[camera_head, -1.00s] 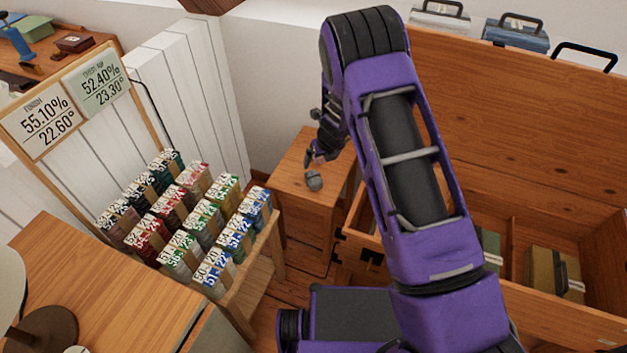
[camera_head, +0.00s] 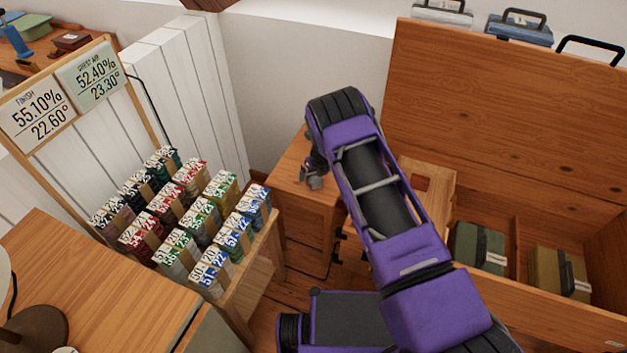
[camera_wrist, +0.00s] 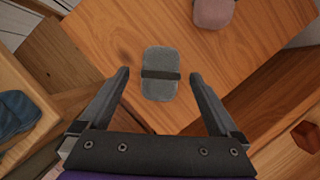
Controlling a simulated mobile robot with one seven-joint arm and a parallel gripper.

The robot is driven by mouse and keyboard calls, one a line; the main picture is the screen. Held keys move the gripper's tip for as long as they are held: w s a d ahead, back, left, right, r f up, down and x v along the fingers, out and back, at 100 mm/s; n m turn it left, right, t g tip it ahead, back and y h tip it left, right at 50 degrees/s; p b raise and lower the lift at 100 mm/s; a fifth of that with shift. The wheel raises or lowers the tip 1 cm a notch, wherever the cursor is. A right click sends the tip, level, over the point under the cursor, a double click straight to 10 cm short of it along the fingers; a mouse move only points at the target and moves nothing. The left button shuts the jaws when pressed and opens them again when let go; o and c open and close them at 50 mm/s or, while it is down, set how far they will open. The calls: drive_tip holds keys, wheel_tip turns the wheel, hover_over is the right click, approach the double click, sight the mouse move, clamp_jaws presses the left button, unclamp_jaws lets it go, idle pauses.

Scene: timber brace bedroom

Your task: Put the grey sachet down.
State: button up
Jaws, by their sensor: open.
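The grey sachet (camera_wrist: 160,92), a rounded pad with a dark band across its middle, lies flat on a wooden cabinet top (camera_wrist: 115,40) in the wrist view. My gripper (camera_wrist: 160,75) is open, with one finger on each side of the sachet and a gap to both. I cannot tell the height of the fingertips above the wood. In the head view my gripper (camera_head: 313,178) is small and dark over the same cabinet (camera_head: 303,222), and the sachet cannot be told apart from it there.
A pink sachet (camera_wrist: 213,12) lies farther along the cabinet top. A rack of labelled packets (camera_head: 180,220) stands to the left. An open wooden chest (camera_head: 500,120) with a green case (camera_head: 478,248) and an olive case (camera_head: 557,272) is to the right. A blue item (camera_wrist: 15,112) is at the wrist view's left.

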drive_tip(key=shift+x, duration=1.25)
clamp_jaws()
